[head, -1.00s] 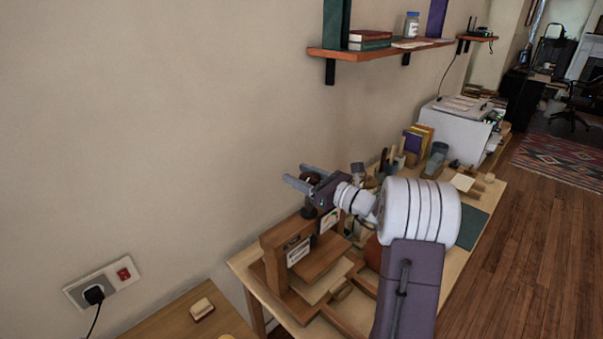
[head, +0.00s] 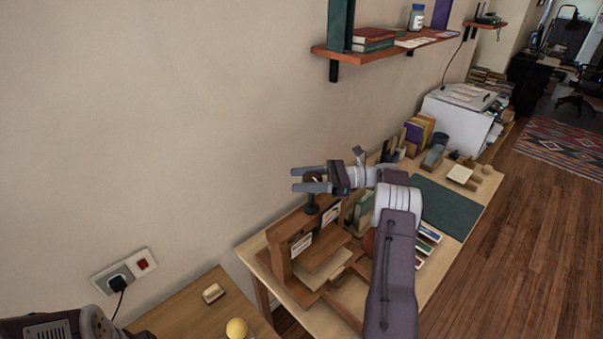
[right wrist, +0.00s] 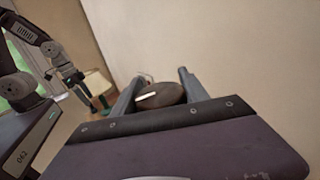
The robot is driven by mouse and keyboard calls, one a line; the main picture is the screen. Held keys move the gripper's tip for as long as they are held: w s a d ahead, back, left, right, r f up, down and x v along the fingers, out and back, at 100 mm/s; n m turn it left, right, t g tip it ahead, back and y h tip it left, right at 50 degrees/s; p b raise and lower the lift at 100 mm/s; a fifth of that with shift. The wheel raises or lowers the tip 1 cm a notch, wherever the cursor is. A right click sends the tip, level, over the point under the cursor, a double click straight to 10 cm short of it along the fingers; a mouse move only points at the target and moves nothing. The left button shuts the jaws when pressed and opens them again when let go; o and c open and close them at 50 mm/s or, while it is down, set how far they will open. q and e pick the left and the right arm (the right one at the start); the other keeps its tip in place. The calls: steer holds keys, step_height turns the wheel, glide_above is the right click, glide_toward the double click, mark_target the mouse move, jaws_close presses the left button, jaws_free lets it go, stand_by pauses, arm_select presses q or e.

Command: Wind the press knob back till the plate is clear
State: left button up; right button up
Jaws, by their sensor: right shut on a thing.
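The wooden press (head: 282,260) stands at the near end of the long table, with small white labels on its crossbar. Its dark round knob (head: 313,178) stands upright on a screw above the crossbar. My right gripper (head: 306,180) is shut on the knob, its two grey fingers reaching past either side of it. In the right wrist view the knob (right wrist: 160,94) is a brown disc with a pale mark, between the fingers. The plate (head: 322,264) seems to be the flat board low in the frame; its gap beneath is unclear. My left gripper (right wrist: 76,84) shows small in the right wrist view, its fingers unclear.
Books (head: 418,132), a dark green mat (head: 448,208) and a white printer (head: 458,120) stand along the table beyond the press. A shelf (head: 385,46) hangs on the wall above. A side table (head: 190,312) with a yellow ball (head: 236,327) is at the near left.

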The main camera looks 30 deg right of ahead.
steer(key=shift+s+a+f+n+g+y, duration=0.1)
steer(key=shift+s+f+n+g+y, duration=0.2)
steer(key=shift+g, duration=0.5)
steer(key=o, duration=1.3)
steer(key=shift+w, duration=0.15)
steer(key=shift+o, duration=0.2)
steer(key=shift+r, duration=0.15)
